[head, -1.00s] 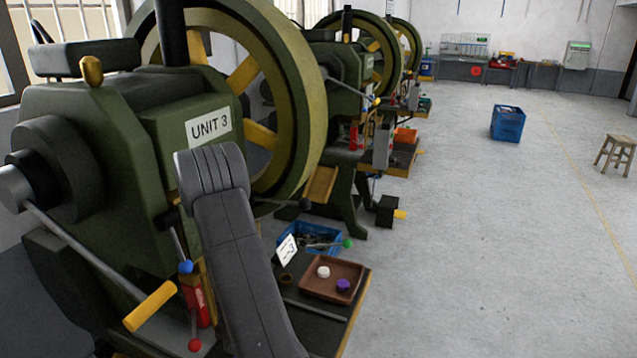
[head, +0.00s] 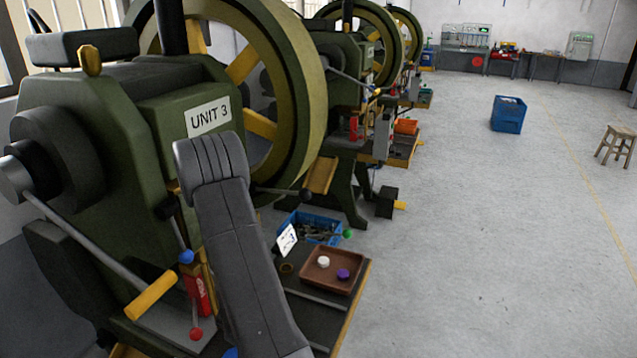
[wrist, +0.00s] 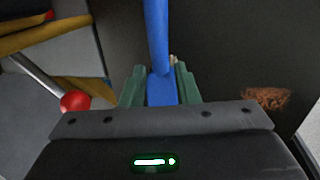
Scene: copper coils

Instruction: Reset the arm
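My arm (head: 235,245) rises in front of the green press marked UNIT 3 (head: 80,150) in the head view. My gripper (wrist: 160,72) shows in the wrist view, with green fingers on either side of a long blue bar-like thing (wrist: 157,35). The fingers look shut on it; its far end runs out of the picture. My gripper is hidden in the head view, where a small blue patch (head: 231,352) shows at the bottom edge beside my arm.
A red ball knob (wrist: 75,101) on a lever is left of my gripper. A copper tangle (wrist: 266,98) lies on a dark surface at right. A brown tray (head: 331,272) holds a white and a purple piece. A blue bin (head: 313,226) stands behind it. Open floor lies right.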

